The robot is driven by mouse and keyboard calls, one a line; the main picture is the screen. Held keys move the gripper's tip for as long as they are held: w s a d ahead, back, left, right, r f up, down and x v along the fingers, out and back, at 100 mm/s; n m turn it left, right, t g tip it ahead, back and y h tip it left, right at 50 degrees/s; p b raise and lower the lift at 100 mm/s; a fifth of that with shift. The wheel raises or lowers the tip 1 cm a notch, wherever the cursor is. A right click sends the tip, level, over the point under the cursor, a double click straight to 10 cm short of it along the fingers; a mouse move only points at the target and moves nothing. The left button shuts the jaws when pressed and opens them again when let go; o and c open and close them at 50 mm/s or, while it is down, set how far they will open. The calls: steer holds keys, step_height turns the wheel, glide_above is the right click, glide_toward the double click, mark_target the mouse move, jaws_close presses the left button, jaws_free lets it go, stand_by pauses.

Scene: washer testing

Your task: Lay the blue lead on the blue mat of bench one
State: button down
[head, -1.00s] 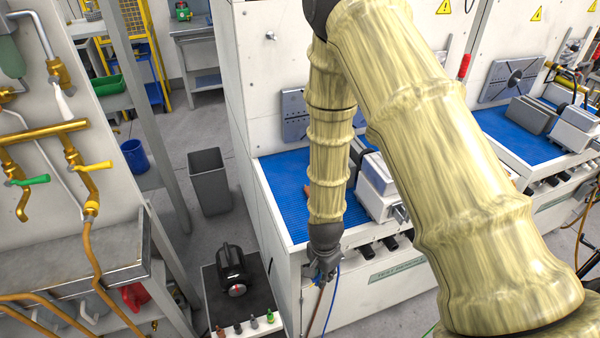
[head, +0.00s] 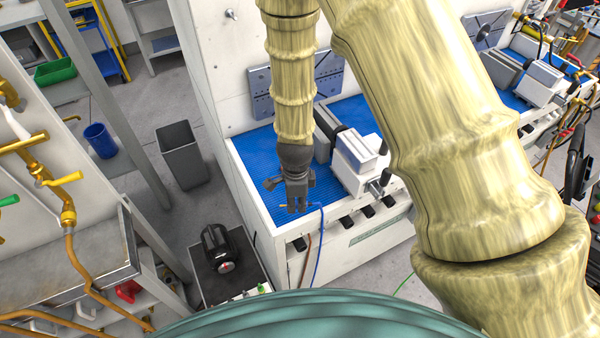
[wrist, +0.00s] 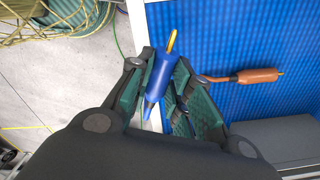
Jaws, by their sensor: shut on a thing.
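My gripper (head: 297,207) is shut on the blue lead, at the front edge of the nearer bench. In the wrist view the lead's blue plug (wrist: 162,76), with its yellow tip, sits between the fingers (wrist: 164,72). Behind it show the bench's white edge and the edge of the blue mat (wrist: 225,30). The blue cable (head: 321,245) hangs down the bench front in the head view. The ribbed blue mat (head: 258,160) covers the bench top. A copper-coloured lead (wrist: 258,76) lies on the mat, right of my gripper in the wrist view.
A grey and white vise-like fixture (head: 355,155) stands on the mat, right of my gripper. A grey plate (head: 290,95) is at the back. A black motor-like device (head: 218,248) sits on a low stand to the left, near a grey bin (head: 182,155). The mat's left part is clear.

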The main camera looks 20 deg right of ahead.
steer(key=w+d, duration=0.2)
steer(key=w, duration=0.1)
steer(key=w+d+f+b, duration=0.1)
steer(key=w+d, duration=0.1)
steer(key=w, duration=0.2)
steer(key=w+d+b, duration=0.1)
steer(key=w+d, duration=0.1)
steer(key=w, duration=0.1)
steer(key=shift+w+f, duration=0.15)
steer(key=shift+w, duration=0.25)
step_height(320, 180, down, 3)
steer(key=b, duration=0.2)
steer(key=shift+s+r+b, duration=0.1)
steer(key=shift+r+b, duration=0.1)
steer(key=shift+b, duration=0.2)
steer(key=shift+f+b, duration=0.3)
steer(key=shift+f, duration=0.2)
steer(key=shift+r, duration=0.15)
steer(key=c, duration=1.3)
jaws_free()
steer(key=shift+f, duration=0.2)
steer(key=shift+r, duration=0.1)
